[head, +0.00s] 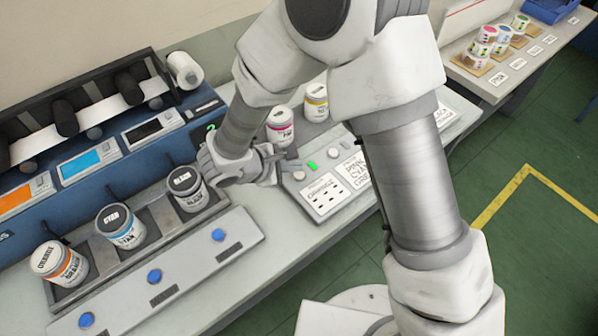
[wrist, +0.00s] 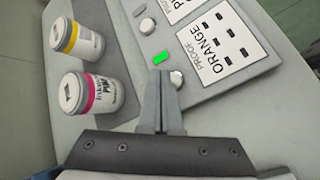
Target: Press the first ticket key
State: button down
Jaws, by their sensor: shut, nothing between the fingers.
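My gripper (head: 292,160) is shut and empty, its fingers reaching over the left edge of a grey ticket panel (wrist: 190,96). In the wrist view, the fingertips (wrist: 165,77) are right beside a round pale key (wrist: 176,78), which also shows in the head view (head: 299,176). I cannot tell whether they touch it. This key is nearest the ticket reading "PROOF ORANGE" (wrist: 222,45). A green light (wrist: 162,57) glows just beyond the fingertips. A second round key (wrist: 147,26) lies farther along, by another ticket (head: 357,170).
A pink-banded cup (wrist: 92,93) and a yellow-banded cup (wrist: 77,38) stand beside the panel. Black (head: 187,188), cyan (head: 120,227) and orange (head: 60,263) cups stand in a rack on the left. A strip with blue buttons (head: 155,276) lies in front of them.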

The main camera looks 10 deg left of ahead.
aim_at(296, 176)
jog(key=shift+r+p, duration=1.45)
jog(key=shift+r, duration=1.05)
jog(key=shift+d+r, duration=0.2)
jog(key=s+d+r+m+g+h, duration=0.15)
jog(key=d+r+m+g, duration=0.25)
jog(key=d+r+m, duration=0.85)
jog(key=s+d+r+m+t+y+p, duration=0.1)
jog(key=s+d+r+m+t+y, duration=0.1)
jog(key=s+d+r+m+y, duration=0.4)
jog(key=shift+s+d+r+m+y+p, duration=0.4)
jog(key=shift+s+d+r+m, duration=0.35)
jog(key=shift+s+d+r, duration=2.15)
